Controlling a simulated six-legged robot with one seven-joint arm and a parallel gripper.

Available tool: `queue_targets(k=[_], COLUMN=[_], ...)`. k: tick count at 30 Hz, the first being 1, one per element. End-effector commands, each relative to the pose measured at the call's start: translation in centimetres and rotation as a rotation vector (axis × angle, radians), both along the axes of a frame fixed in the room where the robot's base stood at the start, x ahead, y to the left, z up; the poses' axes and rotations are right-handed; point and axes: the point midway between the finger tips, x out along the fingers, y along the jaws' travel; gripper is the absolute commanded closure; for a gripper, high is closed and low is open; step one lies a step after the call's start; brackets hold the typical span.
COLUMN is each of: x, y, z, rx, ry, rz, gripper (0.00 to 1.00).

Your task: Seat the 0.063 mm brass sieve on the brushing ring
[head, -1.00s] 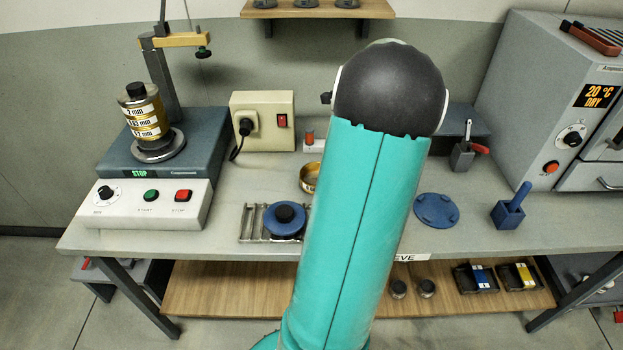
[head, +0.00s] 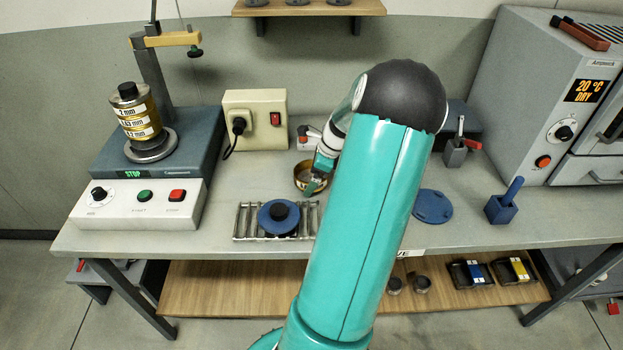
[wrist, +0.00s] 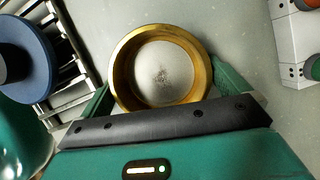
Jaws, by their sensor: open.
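The open brass sieve (head: 303,180) stands on the bench behind the rod rack in the head view. In the wrist view the brass sieve (wrist: 118,70) shows its gold rim and pale mesh, with a dark speckled patch in the middle. Its size marking is not readable. My gripper (head: 316,184) is at the sieve; in the wrist view my gripper (wrist: 161,82) is open, one finger on each side of the sieve's near half. I cannot tell whether they touch it. A flat blue disc with small lugs (head: 433,206), perhaps the brushing ring, lies right of my arm.
A blue round piece with a black knob (head: 279,217) sits on the rod rack (head: 243,221). A shaker with a sieve stack (head: 139,115) is left, a socket box (head: 255,119) behind. A blue holder (head: 502,209) and an oven (head: 560,100) stand right. The bench front is mostly clear.

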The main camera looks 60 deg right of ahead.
Motion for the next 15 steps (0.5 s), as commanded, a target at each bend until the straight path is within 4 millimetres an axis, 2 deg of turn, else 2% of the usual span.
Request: queue_targets(k=[2,3,8,15], x=[-0.01,-0.02,-0.03,-0.03], y=[0.01,0.00,0.01,-0.01], z=[0.02,0.01,0.03,0.10], rx=[0.000,0.000,0.000,-0.001], ry=[0.000,0.000,0.000,0.001], rz=[0.000,0.000,0.000,0.001], gripper=[0.00,0.04,0.34,0.34])
